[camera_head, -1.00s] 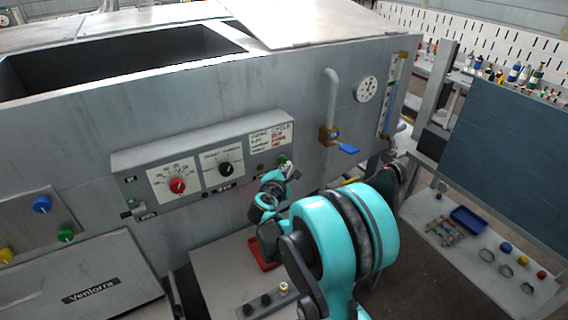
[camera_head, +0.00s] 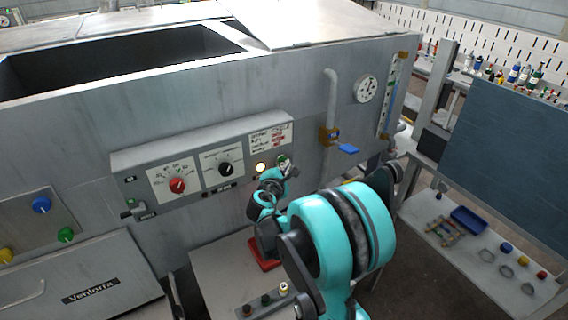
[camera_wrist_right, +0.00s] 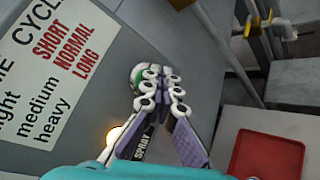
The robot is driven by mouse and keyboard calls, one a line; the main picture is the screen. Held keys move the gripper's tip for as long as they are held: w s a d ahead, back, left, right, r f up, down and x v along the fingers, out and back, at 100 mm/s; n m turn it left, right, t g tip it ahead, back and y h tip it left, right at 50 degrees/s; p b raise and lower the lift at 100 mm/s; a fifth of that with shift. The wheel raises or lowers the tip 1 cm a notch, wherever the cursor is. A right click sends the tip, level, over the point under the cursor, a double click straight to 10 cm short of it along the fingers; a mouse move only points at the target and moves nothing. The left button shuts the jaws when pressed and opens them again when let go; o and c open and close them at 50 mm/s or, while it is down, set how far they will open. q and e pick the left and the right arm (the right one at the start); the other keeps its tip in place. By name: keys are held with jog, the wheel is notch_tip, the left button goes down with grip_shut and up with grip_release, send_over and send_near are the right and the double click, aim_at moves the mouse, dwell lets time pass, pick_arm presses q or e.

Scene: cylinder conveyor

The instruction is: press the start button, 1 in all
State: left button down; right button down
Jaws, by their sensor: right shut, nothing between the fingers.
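The green start button (camera_head: 283,160) is at the right end of the grey control panel. It also shows in the right wrist view (camera_wrist_right: 136,76), partly hidden behind my fingertips. My right gripper (camera_head: 290,173) is shut and empty, its tips right by the button. In the right wrist view its closed fingers (camera_wrist_right: 161,82) point at the panel and overlap the button's right side. I cannot tell whether they touch it. A round lamp (camera_head: 261,168) left of the button glows warm white and shows at the fingers' left in the wrist view (camera_wrist_right: 114,135). My left gripper is not in view.
A red dial (camera_head: 177,185) and a black dial (camera_head: 226,169) sit left on the panel. A pipe with a blue-handled valve (camera_head: 348,149) stands to the right. A red tray (camera_head: 262,262) lies below on a grey surface.

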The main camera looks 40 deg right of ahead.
jog(key=shift+s, duration=0.1)
dwell(0.3)
jog(key=shift+s+a, duration=0.1)
jog(key=shift+s, duration=0.7)
jog(key=s, duration=0.5)
jog(key=shift+a, duration=0.25)
dwell(0.6)
jog(key=s+a+f+m+g+y+b, duration=0.1)
jog(key=s+a+f+m+y, duration=0.3)
jog(key=a, duration=0.5)
jog(key=s+a+f+m+y+b, duration=0.4)
jog(key=s+a, duration=0.3)
jog(key=a, duration=0.2)
jog(key=s+a+f+m+g+y+b, duration=0.1)
jog(key=s+a+f+m+y+b, duration=0.2)
jog(key=s+a+m, duration=0.3)
jog(key=a+f+y, duration=0.1)
jog(key=a, duration=0.2)
jog(key=shift+s+a+f+g, duration=0.2)
jog(key=shift+s+a+g, duration=0.1)
jog(key=shift+s, duration=0.05)
